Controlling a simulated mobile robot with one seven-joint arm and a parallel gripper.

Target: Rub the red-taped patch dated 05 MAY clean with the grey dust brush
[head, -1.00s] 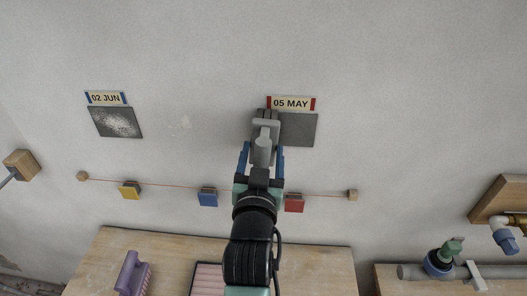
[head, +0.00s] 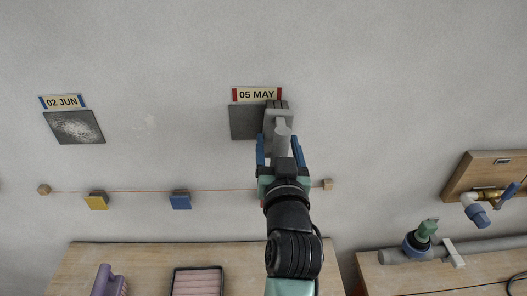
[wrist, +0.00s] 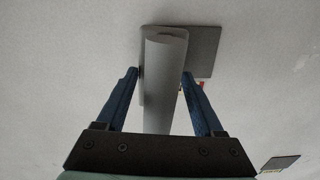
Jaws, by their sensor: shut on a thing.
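The 05 MAY patch (head: 246,122) is a dark grey square on the wall under a label with red tape ends (head: 257,94). Its visible left part looks evenly dark, with no pale dust seen. My gripper (head: 280,143) is shut on the handle of the grey dust brush (head: 279,116). The brush head lies over the patch's right edge and hides that strip. Whether the bristles touch cannot be seen. In the wrist view, the brush handle (wrist: 165,85) stands between the blue fingers, with part of the patch (wrist: 205,48) beside it.
The 02 JUN patch (head: 75,127), with pale dust, is on the wall at left. A string with yellow (head: 96,201) and blue (head: 180,200) blocks runs below. A bench holds a purple brush (head: 108,281) and a tray (head: 197,268). Pipes (head: 420,252) are at right.

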